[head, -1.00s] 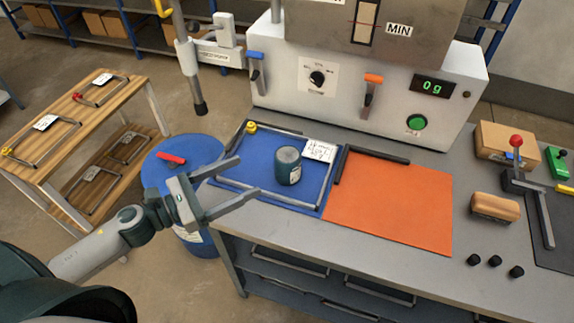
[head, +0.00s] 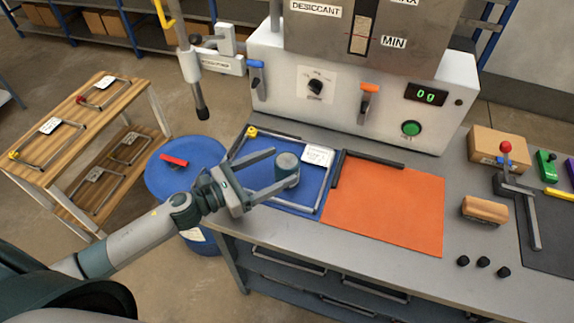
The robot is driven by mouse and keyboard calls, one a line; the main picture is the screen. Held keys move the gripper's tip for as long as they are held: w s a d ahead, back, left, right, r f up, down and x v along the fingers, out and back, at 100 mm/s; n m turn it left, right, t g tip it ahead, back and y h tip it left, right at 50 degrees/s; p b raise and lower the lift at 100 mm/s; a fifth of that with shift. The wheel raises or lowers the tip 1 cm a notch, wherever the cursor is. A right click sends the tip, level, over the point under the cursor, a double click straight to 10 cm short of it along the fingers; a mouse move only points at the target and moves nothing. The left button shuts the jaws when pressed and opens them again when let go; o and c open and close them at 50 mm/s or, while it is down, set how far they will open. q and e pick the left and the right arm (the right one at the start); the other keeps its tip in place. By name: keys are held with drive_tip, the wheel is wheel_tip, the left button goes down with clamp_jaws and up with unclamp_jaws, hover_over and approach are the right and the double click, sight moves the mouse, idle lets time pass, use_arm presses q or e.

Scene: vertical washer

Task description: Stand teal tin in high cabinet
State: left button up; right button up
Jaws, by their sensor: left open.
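The teal tin (head: 288,166) stands upright on the blue mat (head: 305,206) inside a grey frame on the workbench. My left gripper (head: 284,168) is open, with its fingers reaching from the left to the tin. One finger passes behind or beside it on the far side and the other lies across its lower front, so the tin sits between the fingertips. Whether the fingers touch it I cannot tell. My right gripper is not in view. No high cabinet can be made out for certain.
An orange mat (head: 390,205) lies right of the blue one. Behind stands a white machine (head: 340,95) with levers and a display. A blue barrel (head: 170,178) and a wooden rack (head: 75,120) stand left. A brown block (head: 484,209) and black knobs (head: 483,262) lie right.

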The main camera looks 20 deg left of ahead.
sight(297, 155)
use_arm(q)
drive_tip(key=shift+p+x, duration=0.35)
drive_tip(key=shift+x, duration=0.9)
drive_tip(key=shift+w+d+r+p, duration=0.2)
drive_tip(key=shift+w+d+p, duration=0.3)
drive_tip(key=shift+p, duration=0.15)
drive_tip(key=p+x, duration=0.1)
drive_tip(key=x, duration=0.2)
drive_tip(key=shift+a+p, duration=0.1)
drive_tip(key=shift+p, duration=0.25)
drive_tip(key=shift+w+d+f, duration=0.1)
drive_tip(key=shift+w+d, duration=0.2)
drive_tip(key=shift+w, duration=0.05)
drive_tip(key=c, duration=1.4)
